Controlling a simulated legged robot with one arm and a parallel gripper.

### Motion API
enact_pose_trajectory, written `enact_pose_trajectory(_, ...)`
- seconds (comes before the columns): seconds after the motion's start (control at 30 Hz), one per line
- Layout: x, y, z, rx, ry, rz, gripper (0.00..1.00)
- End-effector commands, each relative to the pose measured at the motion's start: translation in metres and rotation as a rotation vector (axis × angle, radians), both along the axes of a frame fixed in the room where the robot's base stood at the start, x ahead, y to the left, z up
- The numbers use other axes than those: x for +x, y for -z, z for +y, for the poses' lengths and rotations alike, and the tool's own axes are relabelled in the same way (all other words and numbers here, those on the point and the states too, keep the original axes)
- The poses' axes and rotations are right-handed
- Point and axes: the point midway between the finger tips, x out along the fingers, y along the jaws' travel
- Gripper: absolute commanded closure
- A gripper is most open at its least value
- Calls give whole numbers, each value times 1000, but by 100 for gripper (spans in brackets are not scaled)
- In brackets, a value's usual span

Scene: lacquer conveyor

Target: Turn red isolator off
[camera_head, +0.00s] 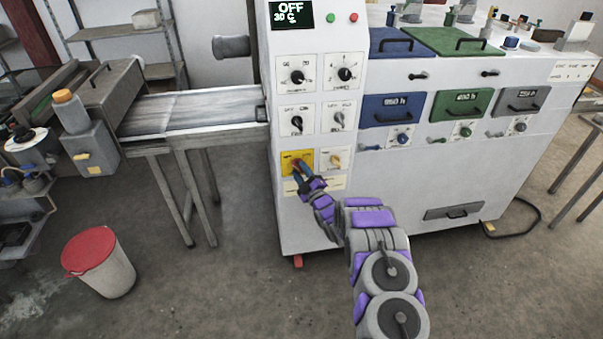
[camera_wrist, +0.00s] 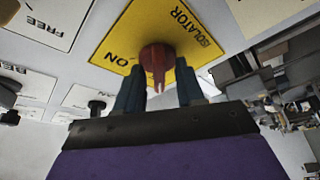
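The red isolator knob (camera_wrist: 157,60) sits on a yellow plate (camera_wrist: 125,35) marked ISOLATOR and ON, upside down in the wrist view. In the head view the yellow plate (camera_head: 308,156) is low on the white machine's front, and my gripper (camera_head: 298,170) covers most of the knob. My gripper (camera_wrist: 159,78) has its two blue fingers on either side of the knob's red handle, with a visible gap to it. The fingers are apart and do not appear to squeeze the handle. Which mark the knob points to is unclear.
A display (camera_head: 291,14) at the panel top reads OFF and 30 C. Other black knobs (camera_head: 297,77) sit above the yellow plate, and a yellowish knob (camera_head: 335,160) is right beside it. A conveyor (camera_head: 190,110) and a red-lidded bin (camera_head: 100,262) stand left.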

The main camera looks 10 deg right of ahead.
Motion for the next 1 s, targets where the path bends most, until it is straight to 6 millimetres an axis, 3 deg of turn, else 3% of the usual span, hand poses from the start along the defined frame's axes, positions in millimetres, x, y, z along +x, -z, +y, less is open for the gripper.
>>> enact_pose_trajectory(0.27, -1, 0, -1, 1, 1, 1, 61)
enact_pose_trajectory(0.47, -15, 4, -6, 1, 2, 3, 61)
enact_pose_trajectory(1.0, -118, 30, -42, 3, 4, 7, 61)
